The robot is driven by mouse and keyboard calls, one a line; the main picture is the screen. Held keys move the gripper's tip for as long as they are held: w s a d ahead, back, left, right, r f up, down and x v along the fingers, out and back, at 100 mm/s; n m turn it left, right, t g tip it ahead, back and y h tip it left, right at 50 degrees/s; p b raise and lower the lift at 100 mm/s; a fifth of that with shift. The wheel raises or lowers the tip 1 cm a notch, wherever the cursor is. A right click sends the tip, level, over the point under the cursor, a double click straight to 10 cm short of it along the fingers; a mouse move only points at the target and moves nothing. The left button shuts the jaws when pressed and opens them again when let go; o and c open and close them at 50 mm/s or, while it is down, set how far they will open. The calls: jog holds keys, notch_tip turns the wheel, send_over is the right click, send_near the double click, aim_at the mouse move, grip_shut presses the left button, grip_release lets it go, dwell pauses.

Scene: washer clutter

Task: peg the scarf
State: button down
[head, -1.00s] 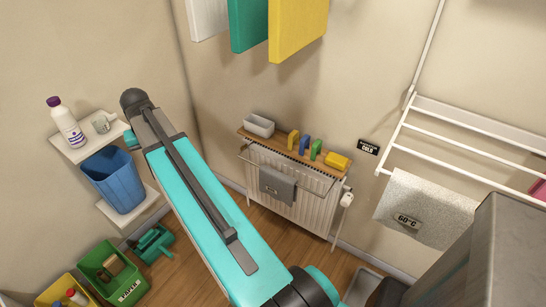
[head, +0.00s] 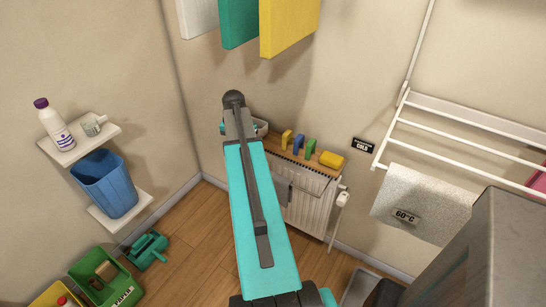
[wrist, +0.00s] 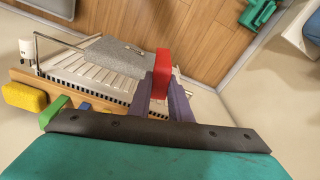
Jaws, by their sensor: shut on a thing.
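My gripper (wrist: 162,84) is shut on a red peg (wrist: 163,66) in the wrist view, held above the radiator end of the wooden shelf. In the head view my arm hides gripper and peg. I cannot tell which cloth is the scarf. A grey speckled cloth (head: 425,203) with a 60°C tag hangs from the white drying rack (head: 455,136). A darker grey cloth hangs on the radiator rail; it shows in the wrist view (wrist: 112,57), mostly hidden in the head view. A pink thing (head: 539,181) shows at the right edge, mostly hidden.
Yellow (head: 286,138), blue (head: 298,145) and green (head: 311,147) pegs stand on the shelf above the radiator (head: 308,208), beside a yellow block (head: 331,159). A large grey body (head: 490,255) blocks the lower right. Boards (head: 289,25) hang overhead. Some floor is clear at left.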

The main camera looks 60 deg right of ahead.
aim_at(274, 173)
jog(key=s+d+f+m, duration=0.3)
jog(key=s+d+f, duration=0.1)
jog(key=s+d, duration=0.4)
jog(key=shift+s+f+b, duration=0.15)
jog(key=shift+s+b, duration=0.15)
jog(key=shift+s, duration=0.15)
jog(key=shift+f+b, duration=1.5)
jog(key=shift+f, duration=2.05)
jog(key=c, duration=1.3)
grip_release()
jog(key=shift+f, duration=0.1)
jog(key=shift+c, duration=0.2)
notch_tip(274, 173, up, 8)
jog(key=p, duration=0.4)
jog(key=shift+p, duration=0.4)
